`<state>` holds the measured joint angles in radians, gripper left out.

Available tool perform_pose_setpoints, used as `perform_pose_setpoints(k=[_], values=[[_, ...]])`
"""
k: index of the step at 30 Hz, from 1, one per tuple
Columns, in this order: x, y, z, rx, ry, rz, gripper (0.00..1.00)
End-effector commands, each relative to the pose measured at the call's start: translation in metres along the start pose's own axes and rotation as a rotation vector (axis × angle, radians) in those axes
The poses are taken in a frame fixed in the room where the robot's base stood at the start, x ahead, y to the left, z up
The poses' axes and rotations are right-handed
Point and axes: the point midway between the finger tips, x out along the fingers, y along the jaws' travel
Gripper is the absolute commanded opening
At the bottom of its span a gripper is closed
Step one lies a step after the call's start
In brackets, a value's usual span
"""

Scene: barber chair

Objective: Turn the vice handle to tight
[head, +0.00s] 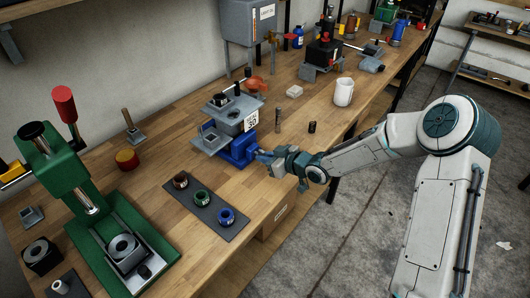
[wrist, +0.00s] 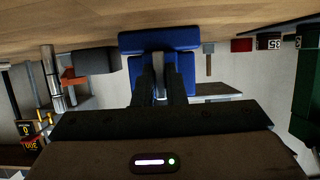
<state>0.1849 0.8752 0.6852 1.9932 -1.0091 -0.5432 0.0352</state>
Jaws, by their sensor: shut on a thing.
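The blue vice (head: 236,151) stands at the front edge of the wooden bench in the head view, beneath a grey plate assembly with a "30" sign. In the wrist view the vice (wrist: 186,72) is straight ahead, with its blue front face close. My gripper (head: 265,158) reaches the vice front from the right. In the wrist view my gripper (wrist: 160,76) has its dark fingers on either side of a narrow grey vice handle (wrist: 160,88), shut on it. Most of the handle is hidden by the fingers, and its turn angle is hard to tell.
A dark mat (head: 204,208) with several coloured rings lies left of my gripper. A green press (head: 100,215) stands further left. A white mug (head: 344,92) and a small black cylinder (head: 312,127) stand to the right.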

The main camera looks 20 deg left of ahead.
Motion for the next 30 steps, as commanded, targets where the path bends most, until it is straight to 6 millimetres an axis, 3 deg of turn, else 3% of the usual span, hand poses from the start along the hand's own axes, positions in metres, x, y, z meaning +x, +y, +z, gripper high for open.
perform_pose_setpoints(k=[14,15,17,26,30], values=[[0.000,0.000,0.001,0.014,-0.001,-0.004,0.00],[0.000,0.000,0.001,0.014,-0.001,-0.005,0.19],[0.000,0.000,0.001,0.013,-0.001,-0.005,0.33],[-0.001,0.000,0.001,0.012,0.000,-0.005,0.33],[-0.011,0.001,0.001,0.010,0.000,-0.003,0.33]])
